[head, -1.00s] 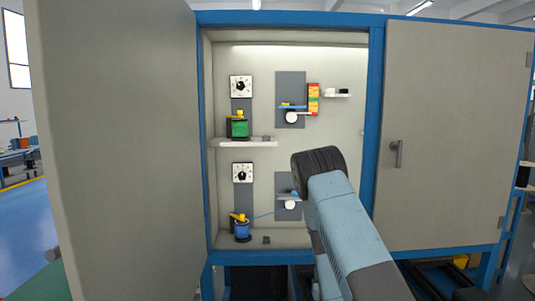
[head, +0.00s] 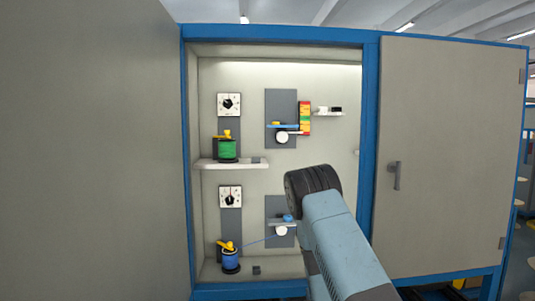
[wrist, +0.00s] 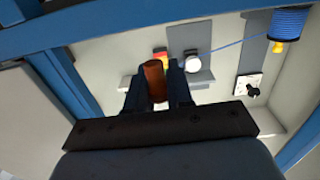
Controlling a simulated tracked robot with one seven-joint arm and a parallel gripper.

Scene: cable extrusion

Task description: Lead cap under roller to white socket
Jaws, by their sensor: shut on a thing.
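In the wrist view my gripper (wrist: 155,92) is shut on a reddish-brown cylinder (wrist: 154,76), likely the cap. In the head view the gripper and cylinder are hidden behind my arm. The lower white roller (head: 282,231) is on a grey plate in the cabinet; it also shows in the wrist view (wrist: 193,64), just right of the fingers. A blue cable (head: 262,239) runs from the blue spool (head: 231,262) toward the roller area; its far end is hidden. The lower white socket is not clearly visible; a pale block (wrist: 125,83) shows left of the fingers.
A similar upper unit has a green spool (head: 227,151), a white roller (head: 282,138) and a red-yellow-green stack (head: 305,118). Dials hang above both spools. A white shelf (head: 230,164) divides the left side.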

